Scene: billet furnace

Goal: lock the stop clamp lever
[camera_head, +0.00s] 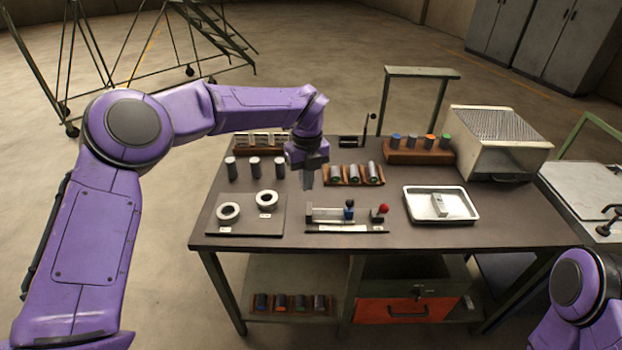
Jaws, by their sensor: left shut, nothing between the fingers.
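The stop clamp fixture (345,229) is a low bar on the front middle of the dark workbench. It carries a pale block (326,214), a small blue part (349,208) and a lever with a red knob (383,209) at its right end. Which part is the clamp lever itself is too small to tell for sure. My left gripper (308,181) points down above the bench, behind and left of the fixture, apart from it. It is shut and empty. My right arm shows only at the lower right corner, and its gripper is out of view.
A plate with two white rings (244,228) lies left of the fixture. Several grey cylinders stand behind it. A wooden rack of cylinders (354,182) sits right of my gripper. A white tray (409,201) with a metal block and a furnace box (477,160) are farther right.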

